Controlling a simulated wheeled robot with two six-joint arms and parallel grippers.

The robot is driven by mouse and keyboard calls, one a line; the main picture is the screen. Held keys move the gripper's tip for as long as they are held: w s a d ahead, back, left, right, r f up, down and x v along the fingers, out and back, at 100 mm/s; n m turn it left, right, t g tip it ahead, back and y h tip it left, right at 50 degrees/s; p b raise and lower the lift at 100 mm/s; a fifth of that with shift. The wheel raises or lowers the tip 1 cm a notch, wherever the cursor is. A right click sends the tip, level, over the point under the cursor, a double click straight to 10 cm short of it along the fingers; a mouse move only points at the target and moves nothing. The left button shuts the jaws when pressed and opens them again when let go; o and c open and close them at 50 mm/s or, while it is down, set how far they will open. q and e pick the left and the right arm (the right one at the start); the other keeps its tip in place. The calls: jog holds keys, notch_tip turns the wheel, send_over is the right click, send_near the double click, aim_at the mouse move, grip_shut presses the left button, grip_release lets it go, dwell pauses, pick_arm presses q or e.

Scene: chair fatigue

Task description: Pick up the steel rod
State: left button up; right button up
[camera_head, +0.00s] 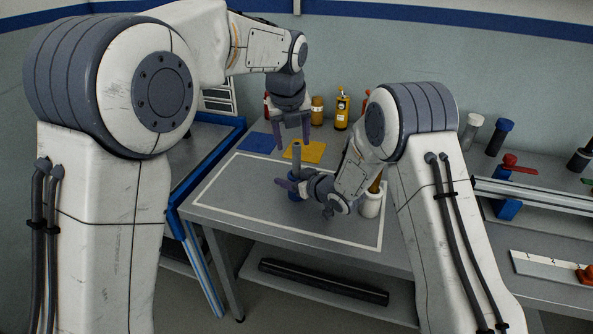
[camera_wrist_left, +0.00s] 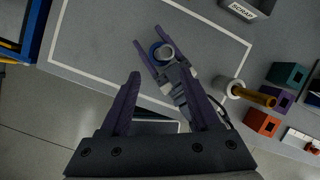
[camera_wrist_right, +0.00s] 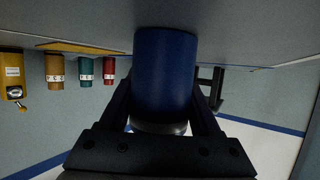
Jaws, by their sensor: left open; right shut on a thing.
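The steel rod (camera_head: 297,155) is a grey cylinder standing upright out of a blue cylindrical holder (camera_head: 294,194) on the grey table. In the left wrist view its round grey end (camera_wrist_left: 166,52) shows from above, with blue around it. My right gripper (camera_head: 294,184) is shut around the blue holder; in the right wrist view the holder (camera_wrist_right: 165,75) fills the space between the fingers. My left gripper (camera_head: 293,143) is open and empty, pointing down above the rod and apart from it. The rod's lower part is hidden inside the holder.
A white cup (camera_head: 370,205) with a brown-yellow rod stands just right of my right gripper. A blue mat (camera_head: 257,143), a yellow mat (camera_head: 304,151), a brown jar (camera_head: 318,111) and a yellow bottle (camera_head: 342,108) are behind. The table's front left area (camera_head: 240,205) is clear.

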aim_at(296, 153)
pick_arm(q)
jog(key=w+f+m, duration=0.1)
jog(key=f, duration=0.1)
jog(key=f+m, duration=0.1)
jog(key=w+f, duration=0.1)
jog(key=f, duration=0.1)
jog(key=shift+w+d+f+m, duration=0.3)
jog(key=shift+d+m, duration=0.05)
jog(key=shift+m, duration=0.05)
jog(key=shift+t, duration=0.3)
jog(key=shift+x, duration=2.7)
jog(key=shift+w+r, duration=0.15)
jog(key=shift+w, duration=0.05)
grip_shut()
